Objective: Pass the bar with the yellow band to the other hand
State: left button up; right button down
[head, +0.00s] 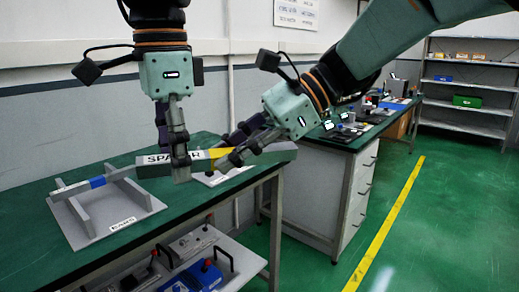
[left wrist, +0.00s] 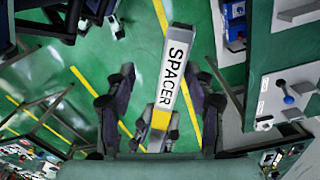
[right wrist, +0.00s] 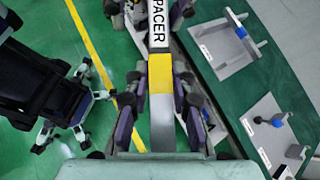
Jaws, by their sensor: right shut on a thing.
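The grey bar (head: 150,168) has a yellow band (head: 218,153) and a white SPACER label. It is held roughly level above the green bench. My right gripper (head: 232,157) is shut on the bar around the band's side; the band also shows in the right wrist view (right wrist: 160,75). My left gripper (head: 178,165) points down at the label, its fingers on either side of the bar, hiding part of the lettering. In the left wrist view the bar (left wrist: 178,45) lies between the spread fingers, with gaps beside it.
A pale plate (head: 235,173) lies behind my right gripper. A lower shelf carries tools. A drawer bench and shelving (head: 470,80) stand right.

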pick_arm(q)
notch_tip(320, 180, up, 12)
jog(key=w+a+f+n, duration=0.25)
jog(key=w+f, duration=0.25)
jog(key=f, duration=0.7)
jog(key=w+a+f+n, duration=0.2)
jog(key=w+a+f, duration=0.15)
jog(key=f, duration=0.75)
jog(key=s+a+f+n, duration=0.2)
jog(key=f, duration=0.9)
jog(key=s+a+f+n, duration=0.1)
jog(key=f, duration=1.1)
jog(key=s+a+f+n, duration=0.1)
jog(key=s+f+n, duration=0.2)
jog(key=s+f, duration=1.15)
jog(key=s, duration=0.7)
jog(key=s+f+n, duration=0.1)
jog(key=s+f, duration=0.1)
jog(key=s, duration=0.7)
jog(key=shift+s+f, duration=0.25)
jog(key=shift+d, duration=0.15)
